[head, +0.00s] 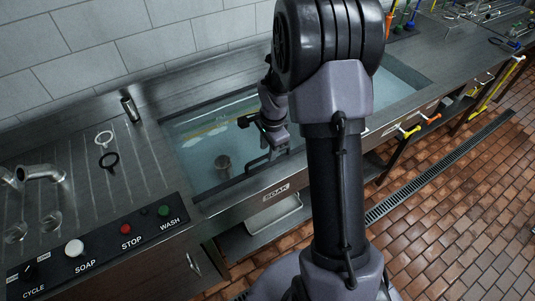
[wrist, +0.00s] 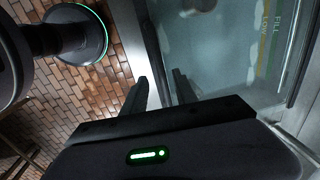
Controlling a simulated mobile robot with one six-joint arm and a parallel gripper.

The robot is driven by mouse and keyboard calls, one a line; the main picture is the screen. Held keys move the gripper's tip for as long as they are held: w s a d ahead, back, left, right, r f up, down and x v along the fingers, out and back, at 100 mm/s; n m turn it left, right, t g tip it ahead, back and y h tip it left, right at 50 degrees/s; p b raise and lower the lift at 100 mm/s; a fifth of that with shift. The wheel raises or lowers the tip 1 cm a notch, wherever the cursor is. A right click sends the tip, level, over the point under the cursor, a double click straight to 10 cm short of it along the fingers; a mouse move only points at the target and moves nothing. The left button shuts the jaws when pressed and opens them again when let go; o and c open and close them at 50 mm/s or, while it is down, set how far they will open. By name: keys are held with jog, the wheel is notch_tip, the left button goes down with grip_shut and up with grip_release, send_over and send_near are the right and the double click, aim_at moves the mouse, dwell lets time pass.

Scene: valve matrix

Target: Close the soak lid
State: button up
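The soak basin (head: 200,185) is sunk in the steel counter behind the SOAK label and holds pale blue water. A dark, thin frame edges it; I cannot tell how far the clear lid is over it. My gripper (wrist: 160,92) is open, its two dark fingers apart with nothing clearly held between them. In the wrist view they are over the basin's front rim (wrist: 150,55), with the water side to the right. In the head view my arm hides the basin's middle, and my gripper (head: 268,138) is low near its front edge.
A cup (head: 222,162) stands in the water. Yellow and orange handles (head: 408,130) jut from the counter front at right. Brick floor (head: 450,200) lies open in front.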

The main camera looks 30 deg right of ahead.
jog(key=shift+w+f, duration=0.2)
jog(key=shift+f, duration=0.9)
grip_shut()
dwell(0.6)
